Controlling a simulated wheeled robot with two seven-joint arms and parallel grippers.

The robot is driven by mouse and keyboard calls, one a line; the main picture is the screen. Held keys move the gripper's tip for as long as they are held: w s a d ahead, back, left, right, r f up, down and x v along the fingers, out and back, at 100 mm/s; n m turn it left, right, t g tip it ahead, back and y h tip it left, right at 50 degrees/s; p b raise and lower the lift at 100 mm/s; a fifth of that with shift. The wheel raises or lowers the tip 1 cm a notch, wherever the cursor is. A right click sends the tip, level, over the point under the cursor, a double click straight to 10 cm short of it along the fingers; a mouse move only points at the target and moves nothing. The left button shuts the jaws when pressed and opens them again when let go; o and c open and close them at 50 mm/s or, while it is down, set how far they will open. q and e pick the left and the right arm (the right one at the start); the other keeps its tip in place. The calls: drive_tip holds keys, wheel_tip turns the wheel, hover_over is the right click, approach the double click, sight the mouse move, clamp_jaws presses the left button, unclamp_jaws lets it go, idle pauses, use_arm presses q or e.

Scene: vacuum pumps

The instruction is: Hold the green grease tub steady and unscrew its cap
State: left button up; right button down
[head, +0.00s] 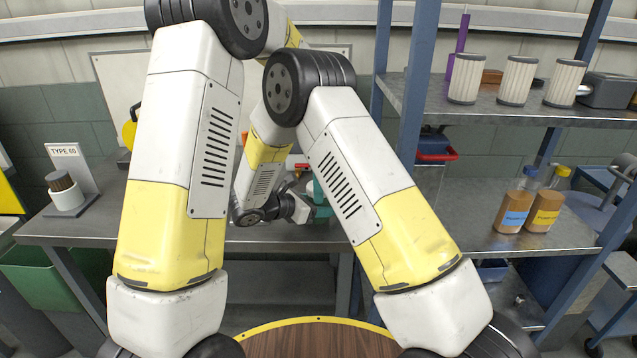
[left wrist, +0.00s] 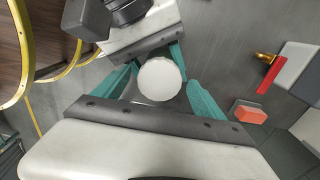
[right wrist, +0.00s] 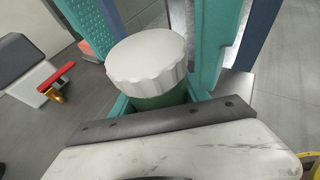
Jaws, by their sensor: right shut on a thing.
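The green grease tub (right wrist: 160,101) stands upright between the fingers of my right gripper (right wrist: 163,97), which is shut on it. Its white ribbed cap (right wrist: 148,55) sits on top in the right wrist view. In the left wrist view the round cap (left wrist: 160,80) lies between the teal fingers of my left gripper (left wrist: 161,84) and hides the tub below. My left gripper is open, one finger on each side of the cap. Whether a finger touches the cap is hard to tell. In the head view the grippers are small at the bench, and the tub is hidden.
An orange block (left wrist: 250,113) and a red-handled brass fitting (left wrist: 267,70) on a grey block lie near on the bench. Filters (head: 516,80) and bottles (head: 512,211) fill the right shelves.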

use_arm(q)
drive_tip(key=shift+r, duration=2.3)
use_arm(e)
drive_tip(key=shift+c, duration=2.3)
unclamp_jaws()
